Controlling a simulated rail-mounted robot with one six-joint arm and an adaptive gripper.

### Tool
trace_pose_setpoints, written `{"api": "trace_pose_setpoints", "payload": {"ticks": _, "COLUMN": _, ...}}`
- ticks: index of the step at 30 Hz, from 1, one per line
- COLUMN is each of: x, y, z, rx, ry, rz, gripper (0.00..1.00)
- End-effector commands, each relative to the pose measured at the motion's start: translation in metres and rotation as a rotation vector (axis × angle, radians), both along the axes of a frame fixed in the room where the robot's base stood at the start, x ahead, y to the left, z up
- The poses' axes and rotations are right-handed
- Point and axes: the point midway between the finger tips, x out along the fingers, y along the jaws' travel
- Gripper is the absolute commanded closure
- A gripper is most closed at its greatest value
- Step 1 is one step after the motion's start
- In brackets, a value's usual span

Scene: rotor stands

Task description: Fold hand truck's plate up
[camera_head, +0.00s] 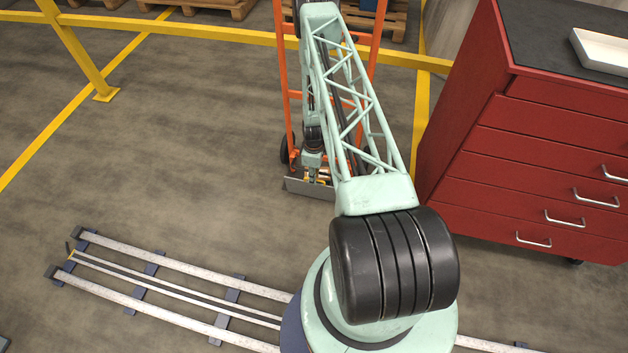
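The orange hand truck (284,90) stands upright at the top middle, behind my arm. Its grey plate (298,186) shows at the bottom of its frame, low by the floor. The plate's exact angle is hard to tell, and its right part is hidden by my arm. My gripper (319,179) is down at the plate, in front of the lower frame. It is small in this view, so I cannot tell whether its fingers touch the plate or are open or shut. A dark wheel (286,151) shows at the truck's left.
A red drawer cabinet (540,130) with a white tray (603,50) on top stands close at the right. A yellow rail (170,27) runs behind, with wooden pallets (215,5) beyond. A floor track (150,265) crosses the front.

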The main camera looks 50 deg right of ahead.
Motion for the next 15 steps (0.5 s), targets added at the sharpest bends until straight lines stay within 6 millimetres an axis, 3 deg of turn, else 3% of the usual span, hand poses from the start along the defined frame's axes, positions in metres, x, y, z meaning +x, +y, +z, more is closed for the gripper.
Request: {"api": "trace_pose_setpoints", "payload": {"ticks": 15, "x": 0.000, "y": -0.001, "z": 0.055, "rx": -0.001, "ry": 0.000, "rz": -0.001, "gripper": 0.80}}
